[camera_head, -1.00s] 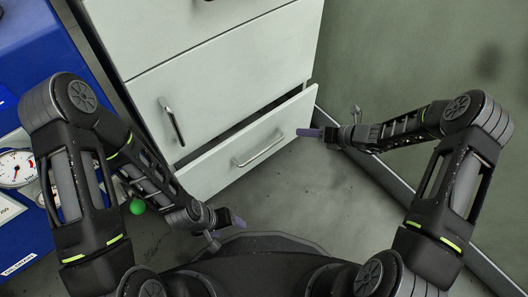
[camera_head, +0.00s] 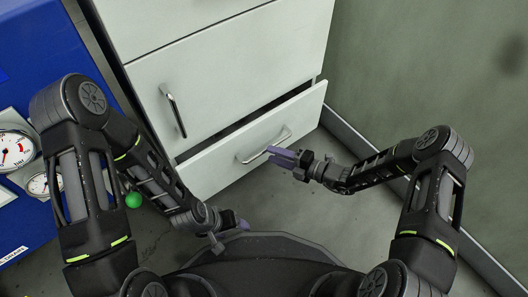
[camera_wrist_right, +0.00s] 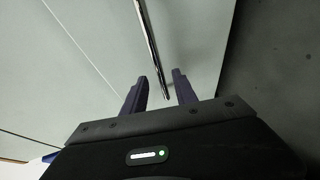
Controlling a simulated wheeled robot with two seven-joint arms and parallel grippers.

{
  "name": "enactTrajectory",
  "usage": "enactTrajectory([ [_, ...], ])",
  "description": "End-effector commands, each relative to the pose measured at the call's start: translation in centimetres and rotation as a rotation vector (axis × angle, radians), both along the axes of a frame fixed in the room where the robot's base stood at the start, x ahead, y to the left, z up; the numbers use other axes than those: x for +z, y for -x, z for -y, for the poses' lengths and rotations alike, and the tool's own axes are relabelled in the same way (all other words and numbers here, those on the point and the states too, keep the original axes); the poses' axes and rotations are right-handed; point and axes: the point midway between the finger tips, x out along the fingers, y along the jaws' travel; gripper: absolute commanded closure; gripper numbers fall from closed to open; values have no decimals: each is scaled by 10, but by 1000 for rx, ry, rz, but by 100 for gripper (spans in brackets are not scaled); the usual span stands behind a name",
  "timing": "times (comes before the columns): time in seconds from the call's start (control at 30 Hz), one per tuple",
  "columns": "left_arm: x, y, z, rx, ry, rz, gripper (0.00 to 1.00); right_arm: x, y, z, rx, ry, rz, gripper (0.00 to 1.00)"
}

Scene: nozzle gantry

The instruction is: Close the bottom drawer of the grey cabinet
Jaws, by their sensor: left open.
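The grey cabinet (camera_head: 215,75) stands in front of me. Its bottom drawer (camera_head: 220,168) is partly pulled out, with a dark gap along its top edge. The drawer has a metal bar handle (camera_head: 249,157), which also shows in the right wrist view (camera_wrist_right: 150,45). My right gripper (camera_head: 280,155) is at the right end of this handle. In the right wrist view its two fingers (camera_wrist_right: 162,85) are apart, with the handle's near end between them in the picture. I cannot tell whether they touch it. My left gripper (camera_head: 238,223) is open and low, left of centre, away from the drawer.
A door with a vertical handle (camera_head: 173,110) above the bottom drawer looks shut. A blue unit with gauges (camera_head: 12,150) and a green ball-shaped knob (camera_head: 133,200) are on the left. A wall (camera_head: 430,70) is on the right. Grey floor (camera_head: 310,215) lies open before the drawer.

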Motion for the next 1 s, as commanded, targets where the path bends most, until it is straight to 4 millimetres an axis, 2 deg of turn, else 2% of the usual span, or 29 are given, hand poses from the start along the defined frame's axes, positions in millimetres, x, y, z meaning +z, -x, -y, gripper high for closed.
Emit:
enactTrajectory([
  [0.1, -10, -1, 0, 1, 1, 1, 35, -7, -9, -18, 2, 0, 1, 66],
  [0.3, -16, -3, -1, 2, 3, 2, 35, -10, -21, -36, 2, 3, 1, 66],
  [0.63, -16, -3, -1, 2, 4, 2, 35, -9, -23, -39, 0, 2, 0, 66],
  [1.0, -16, -3, -1, 2, 3, 2, 35, -9, -23, -39, 0, 2, 0, 96],
])
